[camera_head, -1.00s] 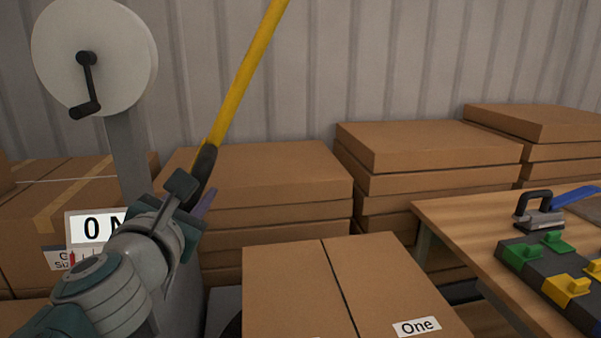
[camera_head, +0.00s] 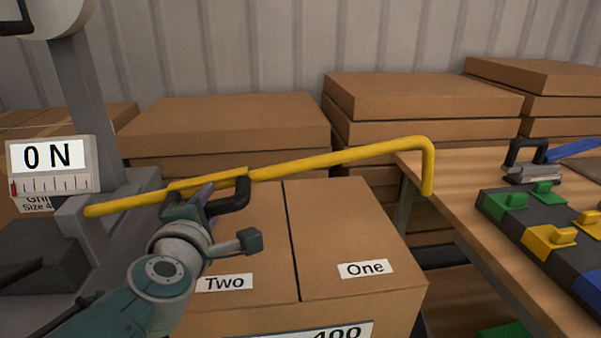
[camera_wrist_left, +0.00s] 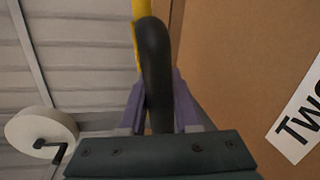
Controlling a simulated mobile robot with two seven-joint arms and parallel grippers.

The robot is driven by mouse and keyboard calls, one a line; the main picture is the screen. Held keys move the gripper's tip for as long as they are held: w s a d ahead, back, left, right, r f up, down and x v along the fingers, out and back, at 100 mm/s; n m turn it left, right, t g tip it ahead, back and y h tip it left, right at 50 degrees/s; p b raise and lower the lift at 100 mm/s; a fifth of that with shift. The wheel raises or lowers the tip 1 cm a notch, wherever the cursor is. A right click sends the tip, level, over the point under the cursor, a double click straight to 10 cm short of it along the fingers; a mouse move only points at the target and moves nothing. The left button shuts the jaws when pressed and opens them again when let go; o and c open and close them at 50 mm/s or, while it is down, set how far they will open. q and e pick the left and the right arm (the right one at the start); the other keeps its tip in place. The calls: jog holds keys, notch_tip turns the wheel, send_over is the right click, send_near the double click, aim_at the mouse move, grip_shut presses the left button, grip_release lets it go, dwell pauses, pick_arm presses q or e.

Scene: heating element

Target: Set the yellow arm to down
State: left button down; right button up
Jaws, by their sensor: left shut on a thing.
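The yellow arm (camera_head: 335,159) is a long bar that runs from the grey machine at the left out to the right, nearly level and rising slightly. Its far end bends down in a hook. A black handle (camera_head: 233,199) sits on its near side. My left gripper (camera_head: 208,197) is at this handle, and in the left wrist view the purple fingers (camera_wrist_left: 158,105) are shut around the black handle (camera_wrist_left: 154,62). My right gripper is not in view.
A grey machine with a "0 N" display (camera_head: 54,157) stands at the left. Boxes marked Two and One (camera_head: 345,225) lie below the bar. A wooden table (camera_head: 455,195) with coloured blocks (camera_head: 550,238) is at the right. Stacked cartons (camera_head: 225,125) stand behind.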

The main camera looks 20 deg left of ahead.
pick_arm(q)
jog(key=shift+w+d+f+m+b, duration=0.1)
jog(key=shift+f+m+b, duration=0.75)
jog(key=shift+f, duration=1.05)
jog(key=c, duration=0.6)
grip_release()
jog(key=shift+w+r, duration=0.1)
jog(key=shift+s+d+r, duration=0.15)
jog(key=shift+s, duration=0.2)
jog(key=p+v, duration=0.4)
jog(key=v, duration=0.4)
jog(key=shift+s+d, duration=0.15)
jog(key=shift+d, duration=0.1)
jog(key=shift+s+d, duration=0.15)
jog(key=shift+s, duration=0.1)
